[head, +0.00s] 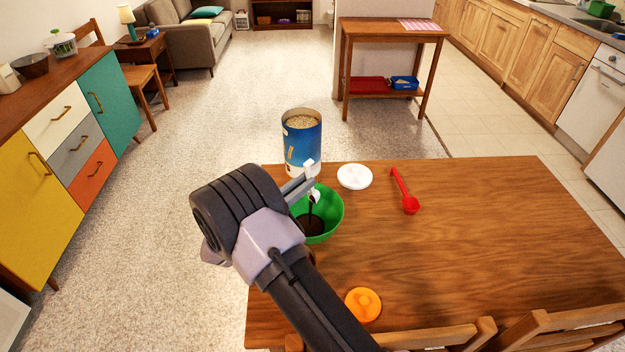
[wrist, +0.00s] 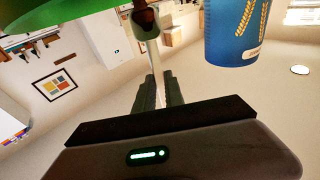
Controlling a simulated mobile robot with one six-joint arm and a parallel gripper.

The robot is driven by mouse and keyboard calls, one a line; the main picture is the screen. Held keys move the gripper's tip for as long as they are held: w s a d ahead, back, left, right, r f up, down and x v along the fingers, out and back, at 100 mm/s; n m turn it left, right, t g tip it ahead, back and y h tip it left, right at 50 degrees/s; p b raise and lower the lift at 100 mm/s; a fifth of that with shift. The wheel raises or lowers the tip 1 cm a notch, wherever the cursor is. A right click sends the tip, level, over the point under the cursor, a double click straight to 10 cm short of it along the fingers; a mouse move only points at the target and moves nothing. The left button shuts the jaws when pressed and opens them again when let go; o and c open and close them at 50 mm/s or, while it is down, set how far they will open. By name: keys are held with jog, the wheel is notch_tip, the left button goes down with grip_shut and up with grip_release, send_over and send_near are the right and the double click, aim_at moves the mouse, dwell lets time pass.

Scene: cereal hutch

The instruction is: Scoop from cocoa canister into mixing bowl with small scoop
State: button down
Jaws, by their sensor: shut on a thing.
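My gripper (head: 300,184) is shut on the pale handle of a small scoop (head: 315,195). The scoop is over the green mixing bowl (head: 333,203), and dark brown powder shows below it, seemingly falling into the bowl. Dark brown contents lie in the bowl. In the wrist view the scoop handle (wrist: 154,62) runs up between my fingers (wrist: 156,92), with a dark brown scoop end or load at the top. The bowl's green side (wrist: 50,12) is at upper left there. No cocoa canister can be made out; my arm hides part of the table.
A blue canister with wheat pictures (head: 302,145) and pale contents stands just behind the bowl. A white lid (head: 354,176), a red scoop (head: 410,204) and an orange lid (head: 363,304) lie on the wooden table (head: 490,235). The table's right side is clear; chairs stand at its near edge.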

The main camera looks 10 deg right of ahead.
notch_tip(320, 180, up, 2)
jog(key=p, duration=0.3)
jog(key=shift+p, duration=0.35)
jog(key=shift+f, duration=0.35)
jog(key=shift+w+d+y+b, duration=0.25)
jog(key=shift+d+y+b, duration=0.15)
jog(key=shift+b, duration=0.55)
jog(key=w+d+g+y+p, duration=0.3)
jog(key=d+g+y+p, duration=0.4)
jog(key=y+p, duration=1)
jog(key=g+p, duration=0.2)
jog(key=p, duration=0.2)
jog(key=shift+w+d+f, duration=0.15)
jog(key=shift+w, duration=0.15)
